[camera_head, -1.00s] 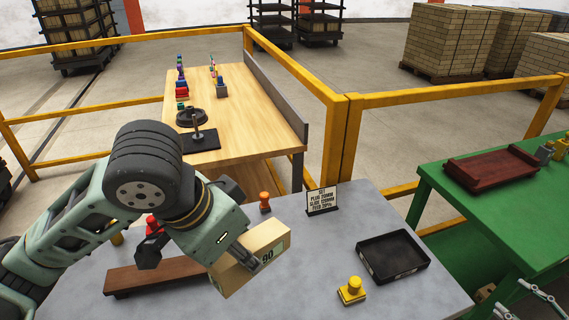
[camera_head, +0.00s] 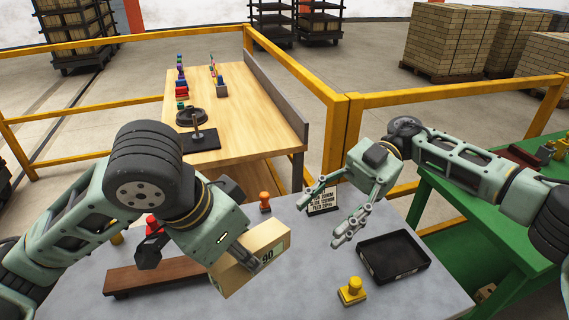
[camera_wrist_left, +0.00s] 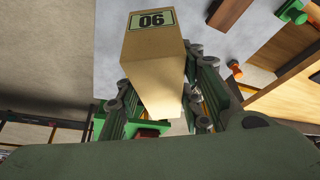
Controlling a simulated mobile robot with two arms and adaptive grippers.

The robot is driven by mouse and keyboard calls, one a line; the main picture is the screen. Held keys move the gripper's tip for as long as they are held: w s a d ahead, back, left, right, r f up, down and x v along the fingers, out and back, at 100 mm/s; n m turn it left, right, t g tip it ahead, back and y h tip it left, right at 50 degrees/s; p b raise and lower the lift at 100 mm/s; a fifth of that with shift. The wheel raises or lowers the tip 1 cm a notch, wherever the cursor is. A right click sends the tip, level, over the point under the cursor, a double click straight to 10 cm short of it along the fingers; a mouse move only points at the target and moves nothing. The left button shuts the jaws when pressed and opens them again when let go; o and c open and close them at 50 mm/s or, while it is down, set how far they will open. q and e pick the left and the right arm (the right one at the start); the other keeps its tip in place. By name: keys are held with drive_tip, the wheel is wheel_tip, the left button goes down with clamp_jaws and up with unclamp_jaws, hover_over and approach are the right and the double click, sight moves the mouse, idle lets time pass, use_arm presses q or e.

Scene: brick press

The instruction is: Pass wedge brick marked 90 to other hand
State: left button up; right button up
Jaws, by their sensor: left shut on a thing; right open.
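The wedge brick marked 90 (camera_head: 250,265) is tan, with a pale green label on its end. My left gripper (camera_head: 240,252) is shut on it and holds it above the grey table. In the left wrist view the brick (camera_wrist_left: 155,62) sits between the fingers of my left gripper (camera_wrist_left: 160,92), with its label upside down. My right gripper (camera_head: 335,213) is open and empty. It is to the right of the brick, above the table near the sign, with a clear gap between them.
The grey table (camera_head: 300,280) holds a black tray (camera_head: 428,266), a yellow stamp (camera_head: 351,291), an orange stamp (camera_head: 265,202), a small sign (camera_head: 322,207) and a brown board (camera_head: 150,277). Yellow rails (camera_head: 345,140) stand behind. A green table (camera_head: 455,225) is at right.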

sight(267, 226)
use_arm(q)
drive_tip(key=shift+s, duration=0.1)
drive_tip(key=shift+r, duration=0.1)
use_arm(e)
drive_tip(key=w+a+r+t+h, duration=0.3)
drive_tip(key=a+r+t+h, duration=0.3)
drive_tip(key=a+r+h, duration=0.15)
drive_tip(key=shift+m+h, duration=0.4)
drive_tip(key=shift+h, duration=0.05)
drive_tip(key=x, duration=1.1)
drive_tip(key=shift+s+d+f, duration=0.1)
drive_tip(key=shift+s+d, duration=0.05)
drive_tip(key=shift+c, duration=0.5)
use_arm(q)
drive_tip(key=shift+d, duration=0.15)
use_arm(e)
drive_tip(key=c, duration=1.1)
use_arm(q)
drive_tip(key=o, duration=1.2)
drive_tip(key=shift+c, duration=0.2)
use_arm(e)
drive_tip(key=shift+o, duration=0.2)
